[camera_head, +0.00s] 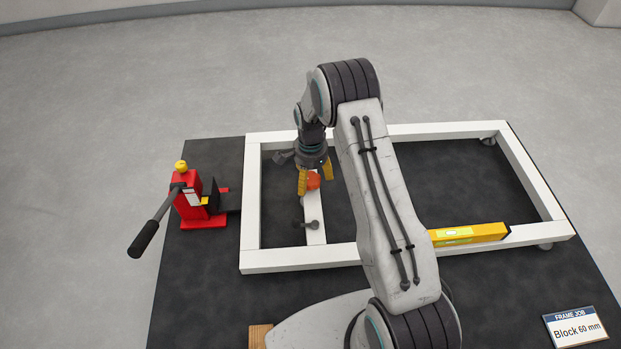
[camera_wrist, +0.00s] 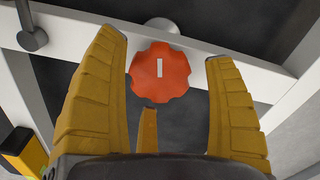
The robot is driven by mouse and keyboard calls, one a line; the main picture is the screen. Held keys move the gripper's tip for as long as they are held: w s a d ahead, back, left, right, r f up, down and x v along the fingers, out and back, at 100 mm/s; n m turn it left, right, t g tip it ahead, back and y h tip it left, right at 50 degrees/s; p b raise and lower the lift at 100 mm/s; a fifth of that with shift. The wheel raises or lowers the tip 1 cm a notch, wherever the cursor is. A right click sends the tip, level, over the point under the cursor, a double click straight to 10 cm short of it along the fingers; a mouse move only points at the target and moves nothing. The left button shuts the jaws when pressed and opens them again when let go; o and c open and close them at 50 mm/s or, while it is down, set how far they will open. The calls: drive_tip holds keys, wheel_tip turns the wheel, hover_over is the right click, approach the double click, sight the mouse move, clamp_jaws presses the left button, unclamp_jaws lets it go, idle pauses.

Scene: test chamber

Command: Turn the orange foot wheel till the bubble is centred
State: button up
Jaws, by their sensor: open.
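The orange foot wheel (camera_head: 313,181) is a lobed knob by the white frame's short cross bar; in the wrist view the wheel (camera_wrist: 160,73) shows a white mark pointing roughly straight up. My gripper (camera_head: 316,177) is over the wheel with its yellow fingers open. In the wrist view the gripper (camera_wrist: 166,50) has one finger on each side of the wheel, with visible gaps. The yellow spirit level (camera_head: 480,233) lies along the near beam of the white frame (camera_head: 300,258). Its vial is greenish; the bubble is too small to place.
A red jack (camera_head: 187,200) with a dark handle stands left of the frame. A grey T-handled screw (camera_head: 313,225) sits on the cross bar near the wheel. A sign (camera_head: 575,328) reads "Block 60 mm".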

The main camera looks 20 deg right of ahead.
drive_tip(key=shift+f, duration=0.15)
drive_tip(key=shift+c, duration=0.4)
drive_tip(key=c, duration=1.1)
drive_tip(key=n+b, duration=0.1)
drive_tip(key=n, duration=1.1)
drive_tip(key=shift+b, duration=0.3)
drive_tip(key=n, duration=0.6)
drive_tip(key=shift+n, duration=0.3)
drive_tip(key=n, duration=0.6)
drive_tip(key=shift+b, duration=0.3)
drive_tip(key=shift+n, duration=0.3)
